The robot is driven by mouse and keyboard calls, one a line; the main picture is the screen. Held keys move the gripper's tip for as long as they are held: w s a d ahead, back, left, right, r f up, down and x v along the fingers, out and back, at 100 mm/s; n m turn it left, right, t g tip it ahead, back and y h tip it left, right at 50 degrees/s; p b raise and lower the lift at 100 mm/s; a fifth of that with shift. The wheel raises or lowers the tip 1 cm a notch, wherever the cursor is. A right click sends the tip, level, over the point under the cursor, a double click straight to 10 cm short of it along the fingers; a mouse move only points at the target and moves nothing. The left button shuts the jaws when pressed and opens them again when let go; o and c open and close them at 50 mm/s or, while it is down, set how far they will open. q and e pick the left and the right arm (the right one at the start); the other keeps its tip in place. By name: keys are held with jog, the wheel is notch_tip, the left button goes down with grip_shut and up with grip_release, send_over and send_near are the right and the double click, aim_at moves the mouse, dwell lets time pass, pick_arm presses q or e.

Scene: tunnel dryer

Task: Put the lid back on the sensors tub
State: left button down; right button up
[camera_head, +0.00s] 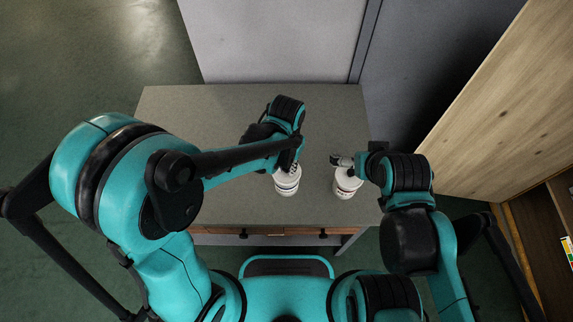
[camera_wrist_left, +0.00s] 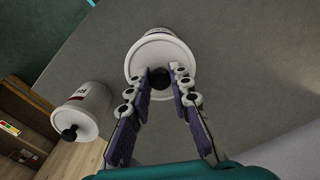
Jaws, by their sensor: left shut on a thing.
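My left gripper (camera_head: 291,166) points down over the left white tub (camera_head: 287,186) near the front of the table. In the left wrist view its fingers (camera_wrist_left: 160,75) are closed around the black knob (camera_wrist_left: 160,80) of a round white lid (camera_wrist_left: 152,57). The lid is in line with the tub's mouth; I cannot tell whether it rests on the rim or hangs just above. A second white tub (camera_head: 347,187), to the right, also shows in the left wrist view (camera_wrist_left: 84,103), with its own lid and black knob. I cannot read which label says sensors.
My right gripper (camera_head: 341,160) is close to the second tub; its fingers are too small to judge. The grey tabletop (camera_head: 190,110) is clear at the back and left. A grey wall panel (camera_head: 270,40) stands behind it. A wooden shelf unit (camera_head: 500,120) is on the right.

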dwell(0.7)
pick_arm(q)
jog(key=c, duration=0.8)
grip_release()
jog(key=shift+r+p, duration=2.55)
jog(key=shift+r, duration=0.95)
jog(key=shift+c, duration=0.4)
grip_shut()
